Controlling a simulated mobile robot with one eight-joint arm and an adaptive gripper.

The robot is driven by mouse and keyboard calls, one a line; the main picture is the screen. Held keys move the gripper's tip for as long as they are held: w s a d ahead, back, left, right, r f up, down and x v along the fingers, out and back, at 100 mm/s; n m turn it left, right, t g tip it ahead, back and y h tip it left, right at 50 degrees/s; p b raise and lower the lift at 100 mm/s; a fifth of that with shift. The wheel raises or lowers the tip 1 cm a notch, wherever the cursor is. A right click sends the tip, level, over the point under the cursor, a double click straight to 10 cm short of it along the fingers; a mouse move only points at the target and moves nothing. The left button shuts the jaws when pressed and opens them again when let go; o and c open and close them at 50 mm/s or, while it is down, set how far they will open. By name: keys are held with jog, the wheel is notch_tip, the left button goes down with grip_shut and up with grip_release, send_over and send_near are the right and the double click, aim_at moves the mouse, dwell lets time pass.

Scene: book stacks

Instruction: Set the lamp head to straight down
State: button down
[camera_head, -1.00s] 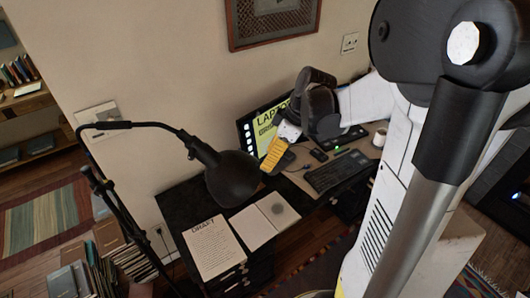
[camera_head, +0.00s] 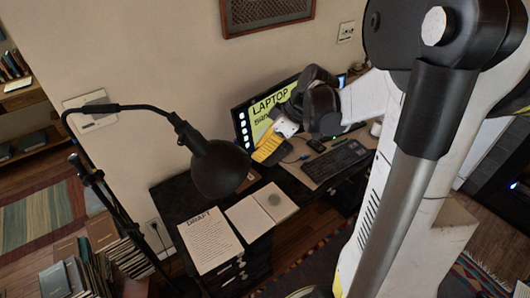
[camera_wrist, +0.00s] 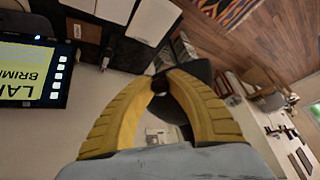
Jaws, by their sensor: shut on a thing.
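The black desk lamp has a round shade, its lamp head (camera_head: 220,170), hanging from a curved arm (camera_head: 135,108) on a thin stand. In the head view the lamp head tilts down and to the right, over the desk. My gripper (camera_head: 256,158) reaches in from the right, its yellow fingers at the right side of the lamp head. In the wrist view my gripper (camera_wrist: 160,82) has its fingertips together on the dark edge of the lamp head (camera_wrist: 198,72). The exact contact is partly hidden by the fingers.
A laptop screen (camera_head: 262,115) stands behind my gripper, with a keyboard (camera_head: 338,161) to the right. A draft sheet (camera_head: 210,243) and an open notebook (camera_head: 262,210) lie on the dark desk below the lamp head. Books (camera_head: 80,275) stand at lower left.

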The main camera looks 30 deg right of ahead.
jog(key=w+a+f+y+b, duration=0.1)
jog(key=f+b, duration=0.1)
jog(key=b, duration=0.1)
jog(key=w+a+f+t+y+b, duration=0.1)
jog(key=a+f+b, duration=0.1)
jog(key=f+b, duration=0.1)
jog(key=w+a+f+t+y+b, duration=0.1)
jog(key=a+f+b, duration=0.1)
jog(key=b, duration=0.1)
jog(key=shift+f, duration=0.15)
jog(key=shift+b+x, duration=0.55)
jog(key=shift+x, duration=0.4)
jog(key=shift+a, duration=0.2)
jog(key=shift+r, duration=0.2)
jog(key=c, duration=1.2)
grip_release()
jog(key=shift+c, duration=0.2)
jog(key=v, duration=1.2)
